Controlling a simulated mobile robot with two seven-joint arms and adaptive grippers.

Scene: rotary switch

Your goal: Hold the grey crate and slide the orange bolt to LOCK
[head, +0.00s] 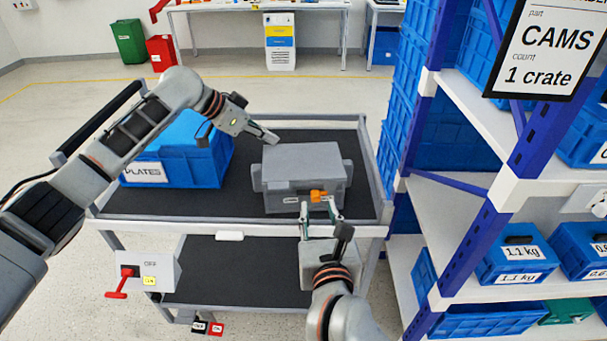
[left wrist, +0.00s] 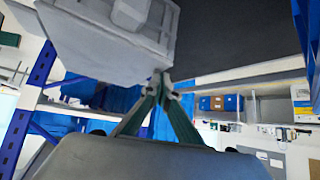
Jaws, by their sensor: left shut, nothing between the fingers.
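The grey crate (head: 300,162) sits closed on the dark top of the cart (head: 250,146). The orange bolt (head: 318,196) is on its front face, right of the middle, and a small label (head: 291,200) is left of it. My left gripper (head: 274,138) is shut and empty at the crate's back left corner. In the left wrist view its fingertips (left wrist: 162,78) are close beside the crate (left wrist: 105,40); I cannot tell whether they touch it. My right gripper (head: 320,208) is open in front of the bolt, its fingers apart; contact with the bolt is unclear.
A blue crate labelled PLATES (head: 180,155) stands on the cart's left, partly behind my left arm. A box with a red switch handle (head: 120,285) is at the cart's front left. A shelf rack with blue crates (head: 515,262) stands close on the right.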

